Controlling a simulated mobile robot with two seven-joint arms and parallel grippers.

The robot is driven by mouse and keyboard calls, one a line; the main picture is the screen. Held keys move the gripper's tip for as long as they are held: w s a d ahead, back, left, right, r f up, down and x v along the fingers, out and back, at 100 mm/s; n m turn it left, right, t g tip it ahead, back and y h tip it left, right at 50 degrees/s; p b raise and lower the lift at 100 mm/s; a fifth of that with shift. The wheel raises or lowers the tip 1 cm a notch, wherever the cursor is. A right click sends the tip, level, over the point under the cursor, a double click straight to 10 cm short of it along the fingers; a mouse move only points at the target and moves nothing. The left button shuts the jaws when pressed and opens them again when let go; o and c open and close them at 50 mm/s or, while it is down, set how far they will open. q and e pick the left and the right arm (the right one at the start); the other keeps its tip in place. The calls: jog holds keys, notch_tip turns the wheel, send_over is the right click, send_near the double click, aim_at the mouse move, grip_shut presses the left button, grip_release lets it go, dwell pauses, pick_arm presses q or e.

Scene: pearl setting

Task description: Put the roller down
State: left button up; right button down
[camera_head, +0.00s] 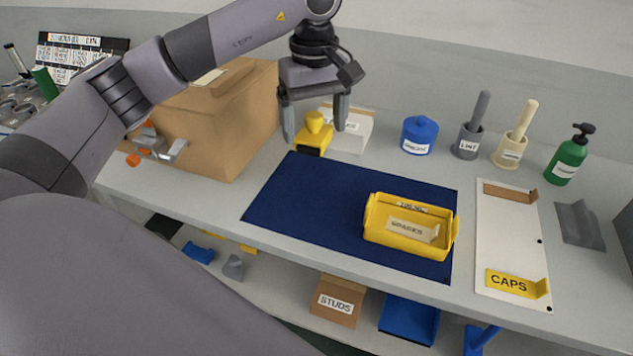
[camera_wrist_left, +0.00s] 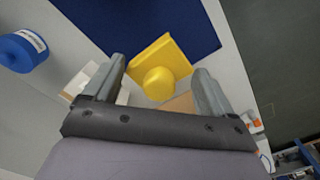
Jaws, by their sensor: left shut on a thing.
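The roller (camera_head: 314,124) appears as a yellow body with a round knob on top and a dark lower part. My left gripper (camera_head: 315,133) points down with one finger on each side of it and is shut on it, though finger contact is hard to make out. In the left wrist view the roller's knob and flat yellow body (camera_wrist_left: 158,80) sit between the two fingers (camera_wrist_left: 160,85). It is at the upper left corner of the dark blue mat (camera_head: 320,195); whether it touches the surface I cannot tell. My right gripper is not in view.
A white box (camera_head: 350,132) stands just behind the roller and a large cardboard box (camera_head: 215,125) to its left. A yellow SPARES bin (camera_head: 408,240) sits on the mat's right part. A blue jar (camera_head: 419,135) stands behind the mat. The mat's left and middle are clear.

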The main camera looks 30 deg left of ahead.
pick_arm(q)
notch_tip(320, 180, down, 13)
jog(key=shift+f, duration=0.2)
dwell(0.3)
